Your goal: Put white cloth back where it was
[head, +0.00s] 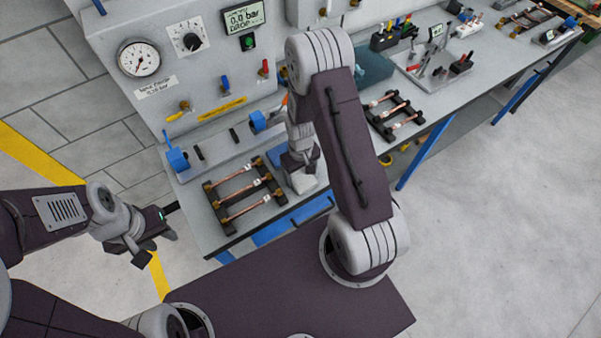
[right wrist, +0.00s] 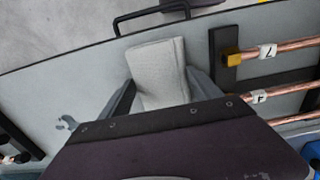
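The white cloth (right wrist: 160,72) is a folded, pale grey-white pad. In the right wrist view it lies between the two fingers of my right gripper (right wrist: 162,88), with a finger against each side. In the head view the cloth (head: 302,183) shows below my right gripper (head: 299,168), low over the front part of the bench; whether it touches the bench top is unclear. My left gripper (head: 152,240) is empty, left of the bench and away from the cloth; its fingers appear spread apart.
A black rack with copper tubes (head: 243,198) sits just left of the cloth; another tube rack (head: 394,116) is farther right. A grey gauge panel (head: 185,70) stands behind. The bench has a black front handle (right wrist: 150,14). Blue valve parts (head: 177,160) stand at the bench's left end.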

